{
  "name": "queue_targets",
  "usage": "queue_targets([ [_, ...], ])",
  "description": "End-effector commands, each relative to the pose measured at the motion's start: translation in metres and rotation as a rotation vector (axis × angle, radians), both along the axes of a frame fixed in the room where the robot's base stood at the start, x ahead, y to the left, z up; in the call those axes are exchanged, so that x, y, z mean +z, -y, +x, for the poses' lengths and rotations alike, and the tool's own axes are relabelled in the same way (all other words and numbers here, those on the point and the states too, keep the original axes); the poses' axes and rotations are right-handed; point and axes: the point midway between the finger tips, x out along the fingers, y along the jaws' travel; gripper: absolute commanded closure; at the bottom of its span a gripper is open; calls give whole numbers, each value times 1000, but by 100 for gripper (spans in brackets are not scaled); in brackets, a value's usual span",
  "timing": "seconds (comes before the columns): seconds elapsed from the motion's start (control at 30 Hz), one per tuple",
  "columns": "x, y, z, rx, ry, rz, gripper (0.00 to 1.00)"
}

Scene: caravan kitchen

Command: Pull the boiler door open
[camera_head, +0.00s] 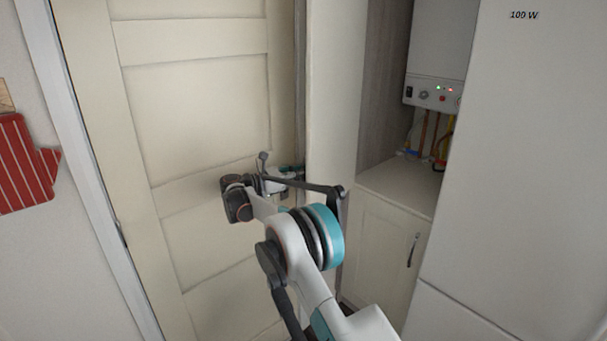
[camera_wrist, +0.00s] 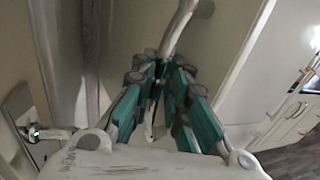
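The boiler door (camera_head: 333,85) is a cream panel standing swung out at the left side of the boiler cupboard. The boiler (camera_head: 432,95), white with small lights and knobs, shows in the open cupboard. My gripper (camera_head: 275,174) is at the door's left face, partly hidden by my arm. In the wrist view a curved metal door handle (camera_wrist: 181,25) runs down to my gripper (camera_wrist: 165,68). Its teal fingers are close together around the handle's lower end. The exact contact is partly hidden.
A cream panelled door (camera_head: 200,105) stands close on the left of my gripper, leaving little room there. A low cabinet (camera_head: 378,235) with a dark handle sits under the boiler. A tall white unit (camera_head: 530,150) is on the right.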

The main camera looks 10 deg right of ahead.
Motion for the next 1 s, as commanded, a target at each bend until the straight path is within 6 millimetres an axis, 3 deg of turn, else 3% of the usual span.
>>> queue_targets([
  [0.27, 1, -5, -1, 1, 0, -1, 86],
  [0.37, 1, -18, -4, 1, 0, -1, 86],
  [0.7, 0, -84, -20, 3, 0, -1, 86],
  [1.0, 0, -115, -28, 1, 0, 0, 86],
])
